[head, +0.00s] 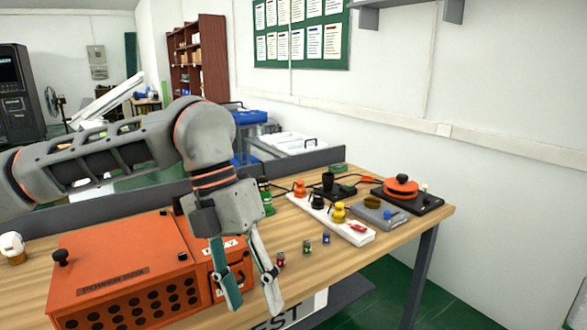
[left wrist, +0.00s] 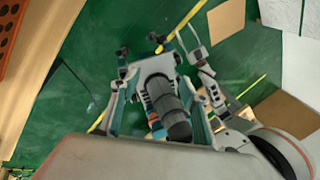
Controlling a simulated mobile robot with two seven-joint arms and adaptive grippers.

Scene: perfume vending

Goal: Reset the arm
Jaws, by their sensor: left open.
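My left arm reaches in from the left in the head view. Its gripper (head: 251,300) points down, with two grey and teal fingers spread apart and nothing between them. It hangs in front of the orange power box (head: 125,270), near the table's front edge. In the left wrist view grey and teal gripper parts (left wrist: 155,95) show over the green floor. A dark cylinder shape appears among them, and I cannot tell what it belongs to. My right gripper cannot be made out in the head view.
The wooden table (head: 400,235) carries a white power strip (head: 330,220) with coloured knobs, a grey device (head: 380,213) and a red-topped black device (head: 401,188). Several small cylinders, one at the front (head: 280,259), stand right of my gripper. A low grey panel (head: 300,165) runs behind.

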